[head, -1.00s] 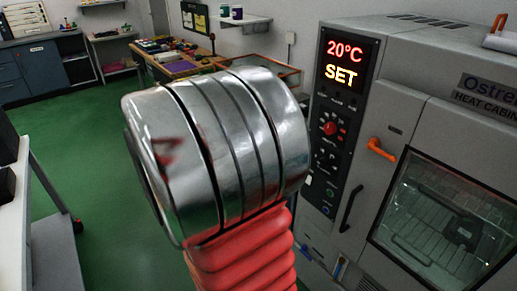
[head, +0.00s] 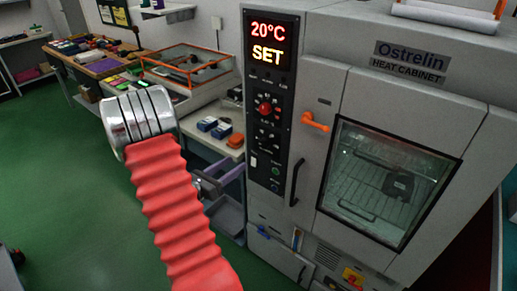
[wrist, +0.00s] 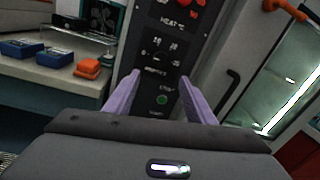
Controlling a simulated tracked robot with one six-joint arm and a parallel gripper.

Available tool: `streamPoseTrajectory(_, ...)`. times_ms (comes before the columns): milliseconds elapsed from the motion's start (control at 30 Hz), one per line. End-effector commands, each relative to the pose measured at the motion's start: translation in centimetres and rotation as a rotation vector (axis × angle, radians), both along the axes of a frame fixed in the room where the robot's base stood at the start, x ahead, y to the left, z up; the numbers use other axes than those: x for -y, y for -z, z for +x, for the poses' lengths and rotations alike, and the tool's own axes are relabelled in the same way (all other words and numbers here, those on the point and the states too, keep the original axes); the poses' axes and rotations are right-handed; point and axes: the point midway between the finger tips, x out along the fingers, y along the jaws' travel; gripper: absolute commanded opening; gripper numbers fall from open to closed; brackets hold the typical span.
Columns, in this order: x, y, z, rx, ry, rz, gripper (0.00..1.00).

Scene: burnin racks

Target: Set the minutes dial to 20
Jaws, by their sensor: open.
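The minutes dial (head: 268,136) is a small dark knob on the black control panel of the heat cabinet, below a red heat dial (head: 265,108). In the wrist view the minutes dial (wrist: 160,56) sits above a green start button (wrist: 162,99), with faint numbers around it. Its pointer is too small to read. My gripper (head: 232,173) is left of the panel, below and apart from the dial. In the wrist view the purple fingers of my gripper (wrist: 158,80) are spread and empty, with the panel beyond them.
The display (head: 268,42) reads 20°C and SET. A bench with blue boxes (head: 214,127) and an orange item (head: 235,140) stands to the left.

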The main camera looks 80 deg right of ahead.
Motion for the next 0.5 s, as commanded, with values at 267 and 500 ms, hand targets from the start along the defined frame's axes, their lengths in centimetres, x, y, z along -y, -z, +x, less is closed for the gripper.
streamPoseTrajectory(267,0.07,0.08,-0.01,-0.003,-0.001,0.0,0.5)
streamPoseTrajectory(500,0.68,0.06,-0.4,-0.002,0.002,0.0,0.5)
